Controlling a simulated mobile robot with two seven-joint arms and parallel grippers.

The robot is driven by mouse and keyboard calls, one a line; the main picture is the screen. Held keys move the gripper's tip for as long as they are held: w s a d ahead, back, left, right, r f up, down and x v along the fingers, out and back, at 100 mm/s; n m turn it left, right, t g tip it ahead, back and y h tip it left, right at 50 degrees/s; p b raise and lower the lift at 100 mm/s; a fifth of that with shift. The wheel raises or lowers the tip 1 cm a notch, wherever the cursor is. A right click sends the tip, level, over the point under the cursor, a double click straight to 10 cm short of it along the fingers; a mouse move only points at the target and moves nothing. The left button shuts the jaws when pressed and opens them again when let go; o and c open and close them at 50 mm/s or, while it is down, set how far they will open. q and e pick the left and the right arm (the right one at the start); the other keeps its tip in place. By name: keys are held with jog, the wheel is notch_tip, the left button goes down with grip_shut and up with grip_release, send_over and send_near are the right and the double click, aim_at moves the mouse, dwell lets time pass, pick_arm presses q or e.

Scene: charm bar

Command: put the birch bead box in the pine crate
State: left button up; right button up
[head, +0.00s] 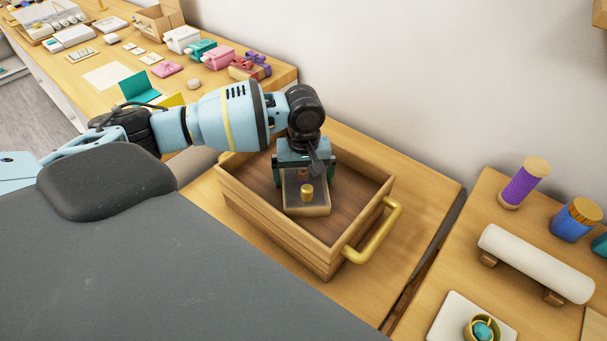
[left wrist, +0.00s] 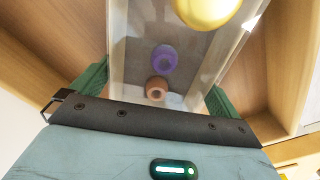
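The birch bead box (head: 307,210) is a small tray-like box with a clear-looking top and a gold knob. It is inside the pine crate (head: 275,232), a wooden crate with a gold handle. I cannot tell whether it touches the crate floor. My left gripper (head: 306,180) reaches down into the crate, its green fingers against both sides of the box. In the left wrist view the box (left wrist: 140,65) lies between the fingers, with a purple bead and a brown bead showing inside. My right gripper is not in view.
The crate stands on a wooden table (head: 415,225). To the right, another table holds a purple spool (head: 523,183), a blue jar (head: 575,219), a white roll (head: 535,262) and a white tray (head: 450,318). Several small boxes stand at the back left, near a pink one (head: 218,57).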

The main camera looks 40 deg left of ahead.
aim_at(303, 171)
pick_arm(q)
jog(key=shift+r, duration=0.15)
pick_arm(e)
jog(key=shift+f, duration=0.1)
pick_arm(q)
notch_tip(303, 171, up, 11)
jog(key=shift+p, duration=0.7)
jog(key=shift+r, duration=0.5)
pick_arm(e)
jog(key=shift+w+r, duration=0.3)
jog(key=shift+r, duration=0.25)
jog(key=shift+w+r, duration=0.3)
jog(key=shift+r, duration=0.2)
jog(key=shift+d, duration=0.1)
